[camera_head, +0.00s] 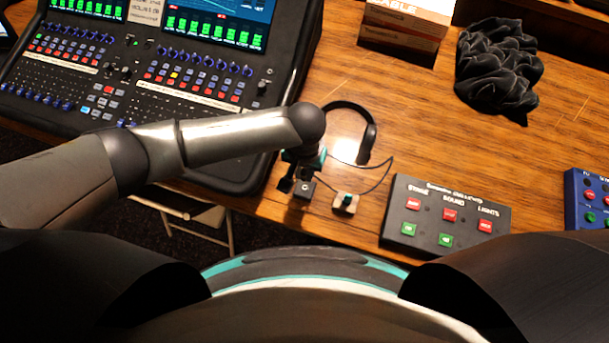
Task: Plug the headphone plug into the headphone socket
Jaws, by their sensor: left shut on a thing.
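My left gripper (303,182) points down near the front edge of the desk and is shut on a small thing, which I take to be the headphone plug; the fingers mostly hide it. Black headphones (371,139) lie behind my left forearm, which covers part of them. Their thin dark cable (391,170) loops right and comes back toward the gripper. I cannot clearly tell the headphone socket apart here. My right gripper is out of view.
A large mixing console (150,85) fills the left, under and beyond my left arm. A grey button box (445,216) stands right of the gripper, a blue one (590,200) at the right edge. Black cloth (497,68) and a box (405,25) lie at the back.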

